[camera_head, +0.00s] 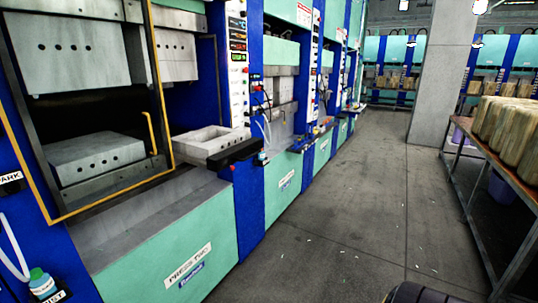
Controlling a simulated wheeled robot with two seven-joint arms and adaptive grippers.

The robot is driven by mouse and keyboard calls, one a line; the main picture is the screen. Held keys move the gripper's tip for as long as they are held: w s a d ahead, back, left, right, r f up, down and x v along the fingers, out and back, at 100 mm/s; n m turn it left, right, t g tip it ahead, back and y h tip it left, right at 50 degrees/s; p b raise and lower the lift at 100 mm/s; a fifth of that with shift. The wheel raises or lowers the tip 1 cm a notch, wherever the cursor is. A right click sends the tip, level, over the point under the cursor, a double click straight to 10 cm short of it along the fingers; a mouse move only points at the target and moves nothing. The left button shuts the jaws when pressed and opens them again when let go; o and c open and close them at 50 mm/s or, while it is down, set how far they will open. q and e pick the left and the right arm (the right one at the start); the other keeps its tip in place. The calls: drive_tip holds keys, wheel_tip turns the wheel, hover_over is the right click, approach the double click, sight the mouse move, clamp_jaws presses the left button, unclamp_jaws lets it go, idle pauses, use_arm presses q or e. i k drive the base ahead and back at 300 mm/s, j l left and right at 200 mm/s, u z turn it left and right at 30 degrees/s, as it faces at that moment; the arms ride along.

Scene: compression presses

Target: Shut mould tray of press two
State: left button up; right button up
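Press two stands at the left, with a "PRESS TWO" label (188,265) on its green lower front panel (160,262). A grey mould tray (208,142) with a recessed top juts out of the press's right-hand bay, towards the aisle. A dark bar (235,152) runs across the tray's front end. Left of the tray is a yellow-edged frame (165,110), with grey mould blocks (95,158) behind it.
More blue and green presses (283,120) line the left side further back. A grey pillar (438,80) and a metal-framed table (510,178) with several tan blocks (510,125) stand at the right. A bottle (41,282) sits at the lower left.

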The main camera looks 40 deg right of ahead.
sight(214, 148)
drive_tip(key=z, duration=1.25)
